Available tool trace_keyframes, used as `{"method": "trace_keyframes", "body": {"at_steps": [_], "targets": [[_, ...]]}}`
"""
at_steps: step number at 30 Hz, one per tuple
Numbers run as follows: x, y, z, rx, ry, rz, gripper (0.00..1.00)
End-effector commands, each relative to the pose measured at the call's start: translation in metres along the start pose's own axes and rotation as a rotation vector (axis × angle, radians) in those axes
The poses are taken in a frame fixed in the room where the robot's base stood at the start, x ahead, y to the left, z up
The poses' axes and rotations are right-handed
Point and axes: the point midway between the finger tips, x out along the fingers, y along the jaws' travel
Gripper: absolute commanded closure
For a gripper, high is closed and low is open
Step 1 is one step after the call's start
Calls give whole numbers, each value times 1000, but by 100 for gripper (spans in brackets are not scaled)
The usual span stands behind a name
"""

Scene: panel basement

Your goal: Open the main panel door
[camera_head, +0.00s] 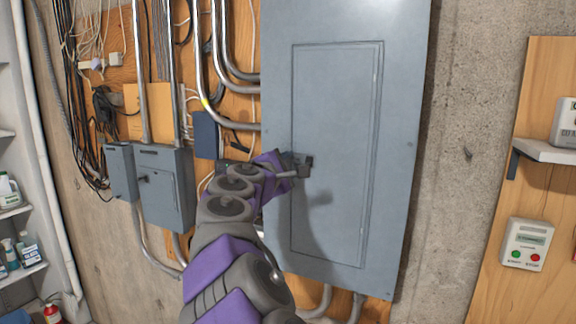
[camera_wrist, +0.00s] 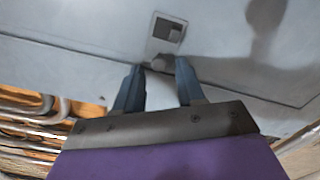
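The main panel (camera_head: 400,110) is a large grey metal cabinet on the wall. Its door (camera_head: 340,120) is a tall inset rectangle and lies flush with the frame, closed. A small latch (camera_head: 303,162) sits on the door's left edge; it also shows in the wrist view (camera_wrist: 168,35). My gripper (camera_head: 292,173) is at the latch, coming from the lower left. In the wrist view, the two fingers of my gripper (camera_wrist: 160,72) stand apart with a gap between them, just below the latch. Whether they touch it is unclear.
A smaller grey box (camera_head: 165,190) is mounted left of the panel, with conduits (camera_head: 215,60) and cables around it. A shelf unit (camera_head: 15,190) with bottles stands at far left. A shelf (camera_head: 550,150) and a control box (camera_head: 527,244) are on the right. Bare concrete wall lies right of the panel.

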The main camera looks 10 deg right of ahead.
Motion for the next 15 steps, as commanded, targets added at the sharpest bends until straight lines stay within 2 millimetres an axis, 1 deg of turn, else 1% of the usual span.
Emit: {"method": "trace_keyframes", "body": {"at_steps": [1,6,11,12,15], "targets": [[0,0,2,2,0,0,67],[2,-2,6,6,3,0,83],[2,-2,4,4,2,-1,98],[1,-2,4,4,1,-2,100],[0,-1,2,2,0,-2,100]]}}
